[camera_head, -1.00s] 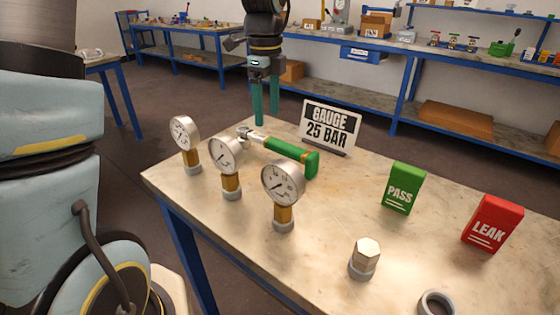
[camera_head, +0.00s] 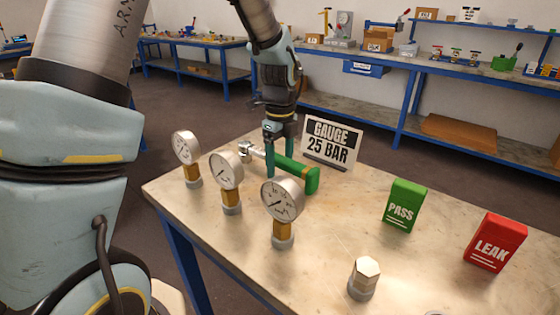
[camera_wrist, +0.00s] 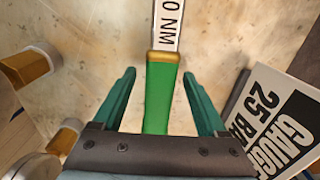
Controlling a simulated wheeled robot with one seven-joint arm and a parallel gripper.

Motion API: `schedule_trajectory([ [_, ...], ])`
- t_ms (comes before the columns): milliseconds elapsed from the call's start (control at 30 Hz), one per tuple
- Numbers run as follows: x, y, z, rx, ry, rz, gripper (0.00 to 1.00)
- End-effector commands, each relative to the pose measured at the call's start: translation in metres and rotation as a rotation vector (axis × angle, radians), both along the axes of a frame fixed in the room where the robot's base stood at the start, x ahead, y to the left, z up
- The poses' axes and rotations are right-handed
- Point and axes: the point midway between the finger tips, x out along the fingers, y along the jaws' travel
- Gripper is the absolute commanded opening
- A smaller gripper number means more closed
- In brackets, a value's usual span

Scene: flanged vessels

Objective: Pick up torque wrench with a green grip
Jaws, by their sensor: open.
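The torque wrench (camera_head: 297,173) lies on the table behind the gauges, with a green grip and a silver head at its left end. In the wrist view its green grip (camera_wrist: 160,92) runs between my two fingers, with a brass-coloured collar and a white shaft marked "0 NM" beyond. My gripper (camera_head: 278,160) is lowered at the wrench, one teal finger on each side of the grip. In the wrist view my gripper (camera_wrist: 160,95) is open, with a gap visible between each finger and the grip.
Three pressure gauges (camera_head: 282,200) stand in front of the wrench. A "GAUGE 25 BAR" sign (camera_head: 332,142) stands close behind my gripper, to the right. A green PASS block (camera_head: 404,205), a red LEAK block (camera_head: 494,242) and a hex plug (camera_head: 364,278) stand farther right.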

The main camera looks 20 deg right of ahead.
Motion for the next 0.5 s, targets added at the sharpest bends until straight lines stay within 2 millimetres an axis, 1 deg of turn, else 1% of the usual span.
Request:
schedule_trajectory([
  [100, -0.0001, 0.0003, -0.008, 0.001, 0.0, 0.0, 0.75],
  [333, 0.0002, 0.0002, -0.009, 0.0, -0.001, 0.0, 0.74],
  [500, 0.0002, 0.0002, -0.0088, 0.0, -0.001, 0.0, 0.55],
])
